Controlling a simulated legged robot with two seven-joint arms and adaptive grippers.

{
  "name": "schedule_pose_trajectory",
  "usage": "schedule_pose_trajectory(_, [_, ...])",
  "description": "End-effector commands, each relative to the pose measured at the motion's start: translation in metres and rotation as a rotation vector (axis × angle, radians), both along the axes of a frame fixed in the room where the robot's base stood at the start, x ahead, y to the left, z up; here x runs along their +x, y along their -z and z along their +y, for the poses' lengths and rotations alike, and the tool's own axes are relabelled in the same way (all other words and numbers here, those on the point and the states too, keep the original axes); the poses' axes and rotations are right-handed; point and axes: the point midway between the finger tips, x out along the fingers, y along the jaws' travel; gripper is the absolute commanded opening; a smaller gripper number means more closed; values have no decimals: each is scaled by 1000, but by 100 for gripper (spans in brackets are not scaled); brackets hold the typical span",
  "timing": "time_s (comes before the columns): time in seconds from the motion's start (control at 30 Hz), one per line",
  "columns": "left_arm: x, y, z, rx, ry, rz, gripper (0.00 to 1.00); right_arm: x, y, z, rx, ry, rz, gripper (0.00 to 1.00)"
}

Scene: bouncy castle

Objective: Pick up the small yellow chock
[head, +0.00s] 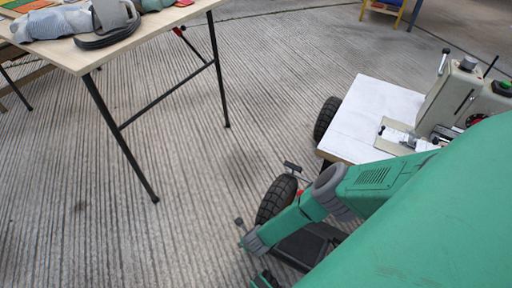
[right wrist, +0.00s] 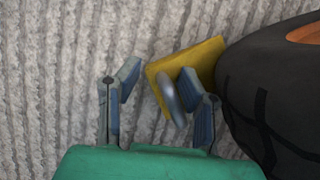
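The small yellow chock (right wrist: 207,58) lies on the ridged concrete floor, close beside a black tyre (right wrist: 262,85) in the right wrist view. A grey ring or loop (right wrist: 168,93) shows at its near side. My right gripper (right wrist: 158,75) is open, with its two blue-grey fingers apart. The right finger overlaps the chock in the picture, and the grey loop shows between the fingers. I cannot tell whether a finger touches the chock. In the head view my green right arm reaches down beside a wheel, and the chock is hidden there. My left gripper is not in view.
A wheeled cart with a white top (head: 375,118) and a machine on it stands at the right. Its black wheel (head: 276,199) is beside my arm. A wooden-topped table (head: 150,32) with black legs stands at upper left. The floor (head: 200,210) between is clear.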

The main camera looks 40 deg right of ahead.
Motion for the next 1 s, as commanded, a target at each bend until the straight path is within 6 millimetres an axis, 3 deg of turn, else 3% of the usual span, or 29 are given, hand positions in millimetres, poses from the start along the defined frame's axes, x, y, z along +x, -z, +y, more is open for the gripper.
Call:
schedule_pose_trajectory(0.27, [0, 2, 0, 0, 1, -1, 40, 1, 4, -2, 4, 1, 0, 34])
schedule_pose_trajectory(0.37, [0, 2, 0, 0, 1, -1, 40, 1, 4, -2, 2, 1, 1, 5])
schedule_pose_trajectory(0.4, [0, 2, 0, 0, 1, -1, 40, 1, 4, -2, 1, 1, 1, 0])
schedule_pose_trajectory(1.0, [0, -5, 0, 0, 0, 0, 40, 0, -4, 1, 4, -2, 3, 0])
